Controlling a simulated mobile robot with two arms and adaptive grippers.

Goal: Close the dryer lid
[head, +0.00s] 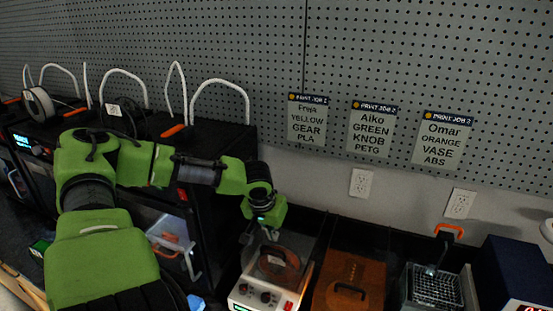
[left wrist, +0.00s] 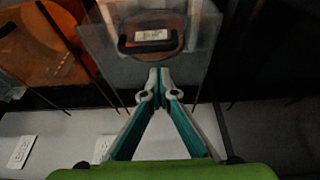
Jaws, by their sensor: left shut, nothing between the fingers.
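The dryer (head: 252,298) is a pale box with dark knobs and a red switch at the bottom of the head view. A clear lid with a dark handle and white label shows on it, with a brown round spool (head: 292,270) visible through it. In the left wrist view the clear lid (left wrist: 95,45) is at the top, its handle (left wrist: 150,36) facing me. My left gripper (head: 247,236) is at the dryer's upper left; in the wrist view its fingertips (left wrist: 159,78) are together and empty, near the lid's edge. Contact is unclear. My right gripper is out of view.
Right of the dryer are an orange-lidded box (head: 345,283), a wire-mesh basket (head: 433,290) and a dark blue box (head: 512,268). Black printers (head: 140,128) stand at the left. A pegboard wall with job cards (head: 371,130) is behind.

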